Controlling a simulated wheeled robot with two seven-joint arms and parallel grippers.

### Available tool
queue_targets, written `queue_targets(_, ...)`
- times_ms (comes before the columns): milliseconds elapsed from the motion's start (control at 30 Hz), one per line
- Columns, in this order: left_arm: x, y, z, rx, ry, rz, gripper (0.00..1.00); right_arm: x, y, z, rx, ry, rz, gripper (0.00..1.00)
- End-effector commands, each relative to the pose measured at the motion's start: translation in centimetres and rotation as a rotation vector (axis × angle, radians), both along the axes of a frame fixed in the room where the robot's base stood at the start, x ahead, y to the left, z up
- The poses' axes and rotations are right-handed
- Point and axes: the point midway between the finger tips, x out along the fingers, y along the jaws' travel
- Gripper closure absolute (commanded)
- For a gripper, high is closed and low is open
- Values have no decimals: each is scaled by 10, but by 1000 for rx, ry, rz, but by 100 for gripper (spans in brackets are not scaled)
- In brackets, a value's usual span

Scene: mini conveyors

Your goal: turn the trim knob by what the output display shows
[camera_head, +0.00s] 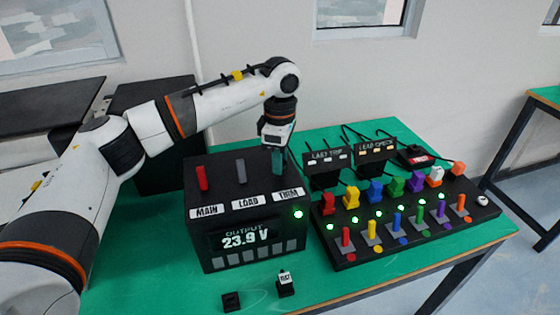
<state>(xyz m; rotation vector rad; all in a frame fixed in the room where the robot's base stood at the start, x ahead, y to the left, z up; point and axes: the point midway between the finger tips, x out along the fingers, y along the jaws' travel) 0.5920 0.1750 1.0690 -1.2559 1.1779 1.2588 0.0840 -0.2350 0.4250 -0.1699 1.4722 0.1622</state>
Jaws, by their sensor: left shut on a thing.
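The black control box (200,239) stands on the green table, with handles labelled MAIN, LOAD and TRIM on its top. The output display (246,238) on its front reads 23.9 V. The trim knob (278,166) is teal and stands at the right of the box top, behind its TRIM label (289,196). My left gripper (277,150) points down from above and is shut on the trim knob, hiding its upper part. The main handle (202,178) is red and the load handle (240,172) is grey. My right gripper is not in view.
A black panel (345,262) with coloured levers, plugs and lit green lamps stands close at the right. Two small signs, LAST TRIP (329,157) and LOAD CHECK (376,147), stand behind it. A block marked TEST (285,281) and a small black block (231,301) lie in front.

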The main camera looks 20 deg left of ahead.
Motion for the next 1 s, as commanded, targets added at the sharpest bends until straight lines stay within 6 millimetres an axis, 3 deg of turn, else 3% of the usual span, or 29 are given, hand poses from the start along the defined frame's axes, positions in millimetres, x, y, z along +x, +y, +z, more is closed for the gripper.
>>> queue_targets(733,2,0,4,-3,-7,-81,89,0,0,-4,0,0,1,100)
queue_targets(767,2,0,4,-3,-7,-80,61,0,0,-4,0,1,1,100)
queue_targets(800,1,0,4,-3,-7,-81,54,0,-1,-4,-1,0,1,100)
queue_targets(867,1,0,3,-3,-6,-81,45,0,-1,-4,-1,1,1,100)
queue_targets(1000,1,0,2,-2,-4,-81,44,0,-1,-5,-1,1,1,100)
